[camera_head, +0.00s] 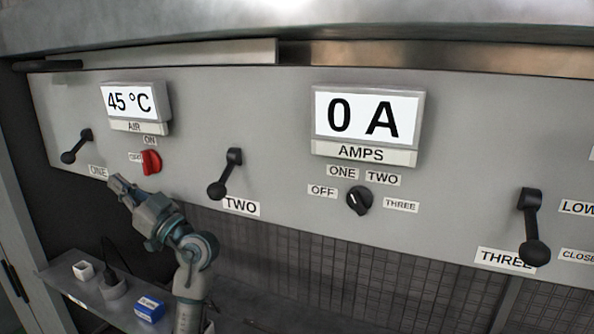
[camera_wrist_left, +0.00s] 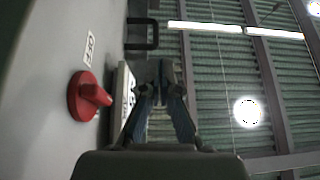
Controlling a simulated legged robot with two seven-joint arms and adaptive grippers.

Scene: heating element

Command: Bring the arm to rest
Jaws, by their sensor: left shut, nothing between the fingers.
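My left gripper (camera_head: 117,184) is shut and empty, just in front of the grey panel (camera_head: 270,110), below the ONE label and lower left of the red AIR knob (camera_head: 151,162). In the left wrist view its fingers (camera_wrist_left: 160,72) are together with nothing between them. The red knob (camera_wrist_left: 90,96) shows to their left there, apart from them. I cannot tell whether the gripper touches the panel. My left forearm rises from the bottom of the head view. My right gripper is not in view.
Black levers ONE (camera_head: 77,146), TWO (camera_head: 225,174) and THREE (camera_head: 533,228) hang on the panel. Displays read 45 °C (camera_head: 131,101) and 0 A (camera_head: 367,115). A black selector knob (camera_head: 359,200) sits below AMPS. A shelf (camera_head: 65,283) below holds a blue box (camera_head: 149,309) and small containers.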

